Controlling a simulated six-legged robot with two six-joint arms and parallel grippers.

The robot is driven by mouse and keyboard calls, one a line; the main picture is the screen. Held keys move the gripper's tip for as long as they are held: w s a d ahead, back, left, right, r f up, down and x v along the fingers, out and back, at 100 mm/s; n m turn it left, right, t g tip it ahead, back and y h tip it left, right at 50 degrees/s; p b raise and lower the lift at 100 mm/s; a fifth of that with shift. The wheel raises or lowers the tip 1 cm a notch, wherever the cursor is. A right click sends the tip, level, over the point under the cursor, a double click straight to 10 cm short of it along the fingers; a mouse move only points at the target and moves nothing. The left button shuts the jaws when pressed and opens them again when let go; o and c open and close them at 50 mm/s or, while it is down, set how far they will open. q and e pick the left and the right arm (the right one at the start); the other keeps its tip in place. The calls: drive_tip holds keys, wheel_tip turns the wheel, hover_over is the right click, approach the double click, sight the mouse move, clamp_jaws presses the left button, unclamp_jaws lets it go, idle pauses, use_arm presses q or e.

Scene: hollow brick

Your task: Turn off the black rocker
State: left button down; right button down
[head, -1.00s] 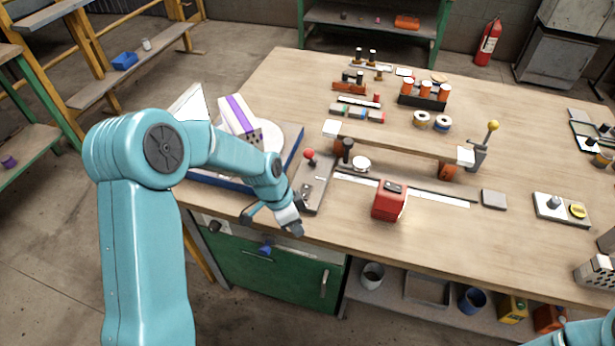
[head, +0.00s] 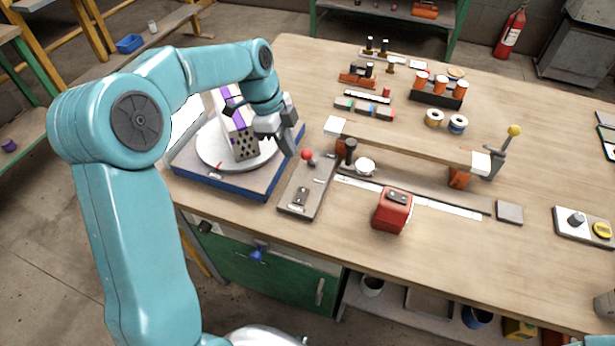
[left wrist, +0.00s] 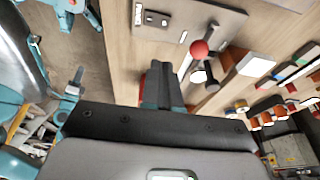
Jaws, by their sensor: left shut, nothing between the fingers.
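The black rocker (head: 300,196) sits near the front end of a grey panel (head: 293,207) on the table. A lever with a red ball (head: 307,155) stands at the panel's far end. In the left wrist view the rocker (left wrist: 157,18) is at the top, and the red ball (left wrist: 199,49) is right of my fingers. Which way the rocker is tipped is too small to tell. My left gripper (head: 291,148) is shut and empty, just left of the red ball in the head view and apart from the rocker. Its fingers also show in the left wrist view (left wrist: 163,88). My right gripper is not in view.
Left of the panel, a white brick with holes and a purple stripe (head: 246,146) stands on a round turntable with a blue-edged base (head: 222,187). A red box (head: 392,212) and a raised wooden beam (head: 410,144) are to the right. The table front is clear.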

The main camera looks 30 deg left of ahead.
use_arm(q)
drive_tip(key=p, duration=0.2)
approach(305, 191)
drive_tip(key=x, duration=0.5)
drive_tip(key=shift+d+f, duration=0.2)
drive_tip(key=shift+f, duration=0.35)
drive_tip(key=shift+b, duration=0.35)
